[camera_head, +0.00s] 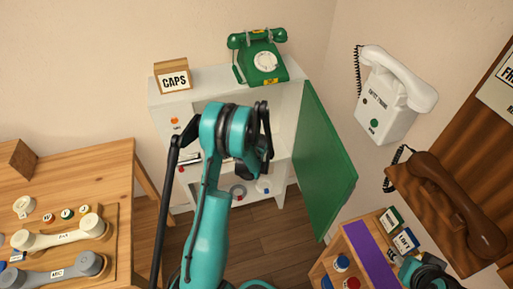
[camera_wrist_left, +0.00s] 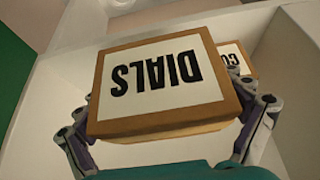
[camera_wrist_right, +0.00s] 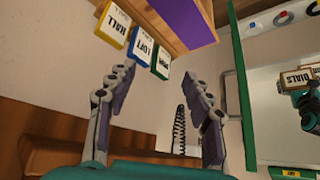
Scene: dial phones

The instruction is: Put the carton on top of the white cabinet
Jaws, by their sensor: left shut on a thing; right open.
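The white cabinet (camera_head: 215,84) stands against the back wall with its green door (camera_head: 322,160) swung open to the right. My left arm reaches in front of its open inside and hides much of it in the head view. In the left wrist view my left gripper (camera_wrist_left: 170,108) is shut on a brown carton (camera_wrist_left: 158,78) with a white "DIALS" label, upside down in that picture. The carton also shows in the right wrist view (camera_wrist_right: 295,77). My right gripper (camera_wrist_right: 158,78) is open and empty, away from the cabinet at the right.
A "CAPS" box (camera_head: 172,76) and a green dial phone (camera_head: 260,60) stand on the cabinet top, with a gap between them. Another labelled box (camera_wrist_left: 238,55) is behind the held carton. A wooden table (camera_head: 80,165) is at the left, a purple-topped shelf (camera_head: 368,245) at the right.

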